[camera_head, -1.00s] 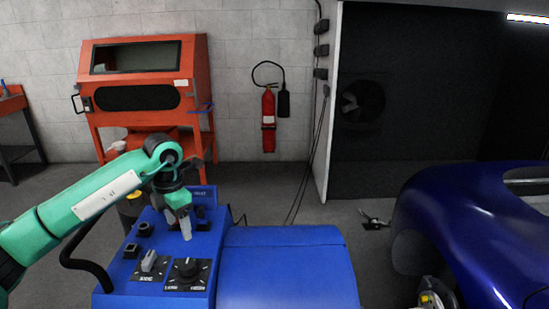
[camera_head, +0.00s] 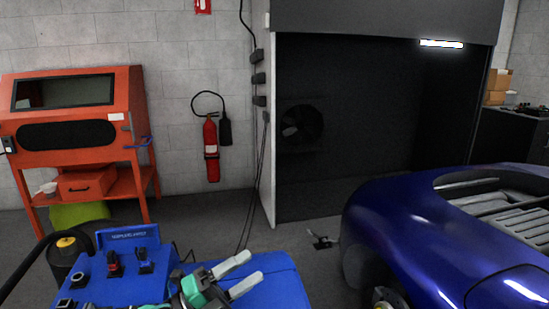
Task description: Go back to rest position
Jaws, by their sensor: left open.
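My left gripper (camera_head: 241,273) shows at the bottom of the head view, in green and black with two pale fingers spread apart. It is open with nothing between the fingers, and it appears in front of the blue machine's flat cover (camera_head: 284,284). The blue control panel (camera_head: 122,268) with its switches stands to the left of the gripper. Its lower part is cut off by the picture's bottom edge. My right gripper cannot be made out.
A dark blue car body (camera_head: 420,235) fills the right side. An orange cabinet (camera_head: 75,145) stands at the left wall, and a red fire extinguisher (camera_head: 211,150) hangs on the wall.

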